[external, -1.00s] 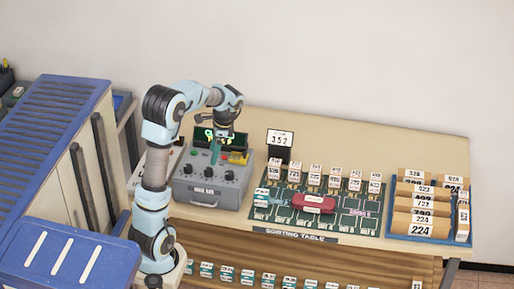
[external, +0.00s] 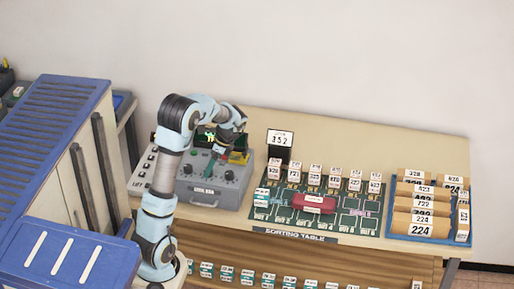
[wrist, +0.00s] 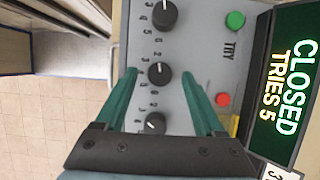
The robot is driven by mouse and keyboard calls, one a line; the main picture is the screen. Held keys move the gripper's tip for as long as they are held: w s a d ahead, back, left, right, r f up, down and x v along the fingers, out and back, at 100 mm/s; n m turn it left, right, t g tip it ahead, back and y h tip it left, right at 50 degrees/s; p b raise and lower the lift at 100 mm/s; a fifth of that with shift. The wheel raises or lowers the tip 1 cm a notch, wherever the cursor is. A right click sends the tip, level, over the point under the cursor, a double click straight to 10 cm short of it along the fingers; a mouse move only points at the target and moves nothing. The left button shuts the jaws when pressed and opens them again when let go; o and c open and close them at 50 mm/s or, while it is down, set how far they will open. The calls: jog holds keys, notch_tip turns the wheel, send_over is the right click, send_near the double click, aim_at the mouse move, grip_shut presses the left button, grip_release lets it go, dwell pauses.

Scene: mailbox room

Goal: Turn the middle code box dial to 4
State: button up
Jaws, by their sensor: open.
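The grey code box (external: 243,193) stands on the left part of the table. In the wrist view its three black dials run in a column: an upper dial (wrist: 164,13), the middle dial (wrist: 158,73) and a lower dial (wrist: 155,123). Small numbers ring each dial; the middle dial's exact setting is too small to read surely. My gripper (wrist: 159,74) is open, its two green fingers on either side of the middle dial in the picture, with a gap to it. In the external view my gripper (external: 211,170) is low over the box and partly hides the dials.
The box has a green TRY button (wrist: 235,20), a red button (wrist: 222,99) and a display (wrist: 284,90) reading "CLOSED TRIES 5". A number sign (external: 280,138) stands behind. The sorting board (external: 345,222) and blue parcel tray (external: 392,230) lie to the right.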

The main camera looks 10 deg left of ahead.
jog(key=shift+a+f, duration=0.2)
jog(key=shift+f, duration=0.3)
grip_shut()
dwell(0.3)
